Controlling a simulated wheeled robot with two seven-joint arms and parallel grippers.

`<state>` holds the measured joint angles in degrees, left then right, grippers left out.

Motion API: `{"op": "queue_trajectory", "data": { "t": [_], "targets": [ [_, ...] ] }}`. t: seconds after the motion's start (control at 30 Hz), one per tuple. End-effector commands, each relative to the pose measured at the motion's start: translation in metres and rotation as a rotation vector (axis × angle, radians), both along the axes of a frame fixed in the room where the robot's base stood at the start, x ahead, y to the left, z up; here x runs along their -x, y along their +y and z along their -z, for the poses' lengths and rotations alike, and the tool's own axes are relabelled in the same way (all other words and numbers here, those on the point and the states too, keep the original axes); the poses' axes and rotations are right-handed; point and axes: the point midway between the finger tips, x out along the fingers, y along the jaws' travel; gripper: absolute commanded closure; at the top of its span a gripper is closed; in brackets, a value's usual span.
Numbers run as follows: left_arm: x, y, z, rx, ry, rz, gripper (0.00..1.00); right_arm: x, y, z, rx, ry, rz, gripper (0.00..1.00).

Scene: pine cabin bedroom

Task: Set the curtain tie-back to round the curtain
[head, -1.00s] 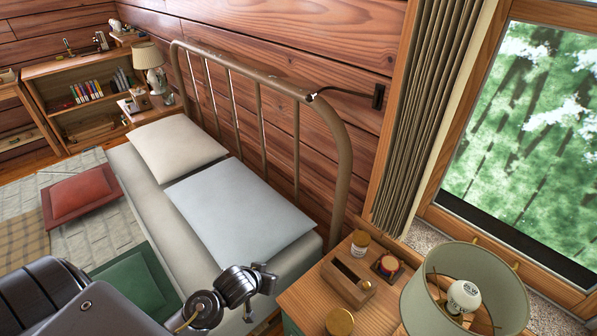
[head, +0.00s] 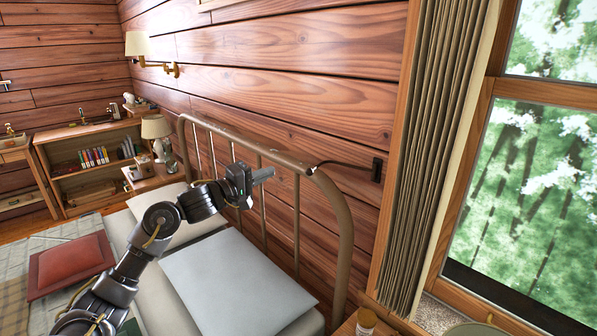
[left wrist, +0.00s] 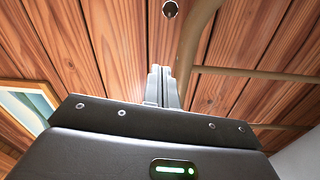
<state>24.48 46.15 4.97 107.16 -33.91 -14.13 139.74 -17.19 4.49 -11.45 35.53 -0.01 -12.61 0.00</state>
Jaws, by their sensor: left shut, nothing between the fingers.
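The olive-brown pleated curtain (head: 428,150) hangs in long vertical folds along the left side of the window in the head view. I cannot make out a tie-back round it. My left gripper (head: 264,175) is raised over the bed, in front of the headboard, pointing right toward the curtain but well short of it. Its fingers are together and empty; they also show closed in the left wrist view (left wrist: 162,84), against the plank wall. My right gripper is not in view.
The metal headboard (head: 343,235) stands between the bed and the plank wall. A dark wall fitting (head: 376,169) with a black cord is left of the curtain. The window (head: 530,180) is at right. A jar (head: 366,320) stands at the bottom edge.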

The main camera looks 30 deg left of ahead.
Motion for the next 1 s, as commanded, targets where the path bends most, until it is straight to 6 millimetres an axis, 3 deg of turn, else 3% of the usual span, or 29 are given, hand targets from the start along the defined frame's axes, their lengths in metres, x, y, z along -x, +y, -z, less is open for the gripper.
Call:
{"op": "queue_trajectory", "data": {
  "t": [0.43, 0.57, 0.93, 1.0],
  "targets": [
    [-0.007, -0.002, -0.002, 0.005, 0.0, 0.0, 1.0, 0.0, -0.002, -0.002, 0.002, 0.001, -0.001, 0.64],
    [-0.025, -0.008, -0.005, 0.007, -0.001, 0.0, 1.0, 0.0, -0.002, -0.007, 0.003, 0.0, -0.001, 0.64],
    [-0.096, -0.033, -0.01, 0.004, 0.001, 0.0, 1.0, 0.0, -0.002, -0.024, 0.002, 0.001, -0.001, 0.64],
    [-0.088, -0.042, -0.006, -0.001, 0.002, 0.002, 1.0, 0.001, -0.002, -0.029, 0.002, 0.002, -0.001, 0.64]
  ]
}}
